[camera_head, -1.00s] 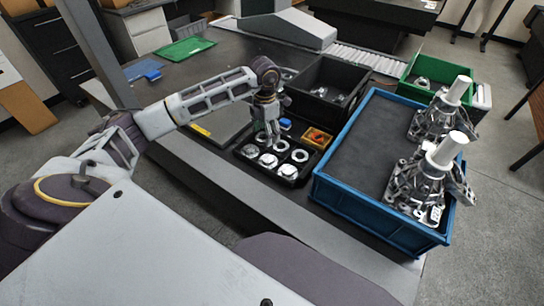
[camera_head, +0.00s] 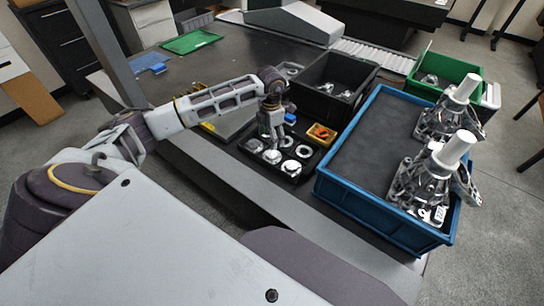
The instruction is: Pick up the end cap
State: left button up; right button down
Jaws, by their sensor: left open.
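Several round silvery end caps (camera_head: 291,167) and pale rings sit in a black compartment tray (camera_head: 247,154) on the dark table. My left gripper (camera_head: 274,143) points down over the tray, close to the caps in its middle. It is open, and its fingers partly hide what lies beneath them. I cannot tell whether the fingers touch a cap. My right gripper is not in view.
A blue crate (camera_head: 343,205) with two metal castings (camera_head: 432,180) stands right of the tray. A black bin (camera_head: 330,88) and a green bin (camera_head: 423,72) stand behind. A small orange box (camera_head: 321,134) lies near the tray.

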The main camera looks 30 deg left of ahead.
aim_at(272, 153)
pick_arm(q)
jog(key=shift+f, duration=1.9)
jog(key=shift+d+f, duration=0.15)
jog(key=shift+f, duration=2.45)
jog(key=c, duration=1.2)
jog(key=shift+r, duration=0.1)
jog(key=shift+c, duration=0.2)
notch_tip(272, 153, up, 10)
